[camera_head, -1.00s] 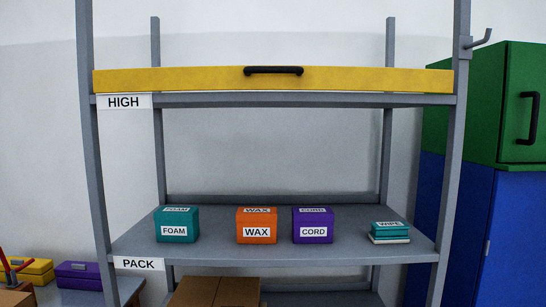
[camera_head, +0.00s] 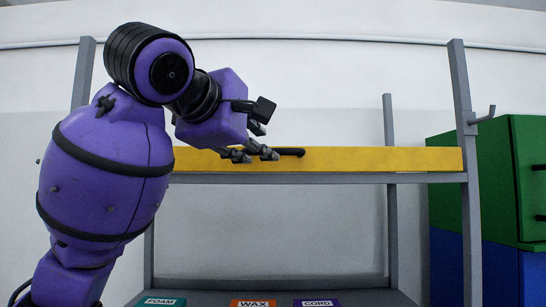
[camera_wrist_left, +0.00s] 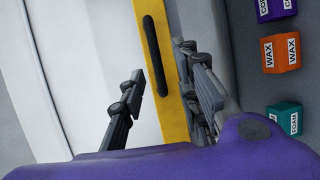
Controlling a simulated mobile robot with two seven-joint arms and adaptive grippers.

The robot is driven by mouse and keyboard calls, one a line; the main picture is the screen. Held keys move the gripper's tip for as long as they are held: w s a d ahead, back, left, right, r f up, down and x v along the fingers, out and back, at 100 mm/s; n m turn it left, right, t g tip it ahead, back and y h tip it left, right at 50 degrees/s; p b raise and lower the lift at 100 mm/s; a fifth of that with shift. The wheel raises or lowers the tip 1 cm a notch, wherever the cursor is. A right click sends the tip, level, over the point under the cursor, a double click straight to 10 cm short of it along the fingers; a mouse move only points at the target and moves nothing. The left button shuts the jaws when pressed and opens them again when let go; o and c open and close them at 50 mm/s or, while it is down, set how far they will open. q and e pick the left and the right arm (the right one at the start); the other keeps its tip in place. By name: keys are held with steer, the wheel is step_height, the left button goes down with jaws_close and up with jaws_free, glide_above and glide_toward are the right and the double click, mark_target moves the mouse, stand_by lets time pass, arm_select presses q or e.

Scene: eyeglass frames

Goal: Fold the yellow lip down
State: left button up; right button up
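The yellow lip (camera_head: 380,160) stands upright along the front edge of the top shelf, its left part hidden by my left arm. Its black handle (camera_head: 291,152) shows just right of my left gripper (camera_head: 256,142), which partly covers it. In the left wrist view, the yellow lip (camera_wrist_left: 177,110) and black handle (camera_wrist_left: 154,60) run up the picture beyond the open fingers of my left gripper (camera_wrist_left: 165,82). Nothing is held between the fingers. I cannot tell whether a finger touches the lip. My right gripper is not in view.
A grey post (camera_head: 461,130) with a hook stands at the right. Green cabinet (camera_head: 490,180) is further right. On the lower shelf are a teal FOAM box (camera_head: 160,301), an orange WAX box (camera_head: 253,303) and a purple CORD box (camera_head: 316,302).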

arm_select(q)
steer(key=x, duration=0.9)
steer(key=shift+d+r, duration=0.1)
steer(key=shift+r, duration=0.15)
steer(key=shift+s, duration=0.25)
steer(key=shift+c, duration=0.5)
jaws_close()
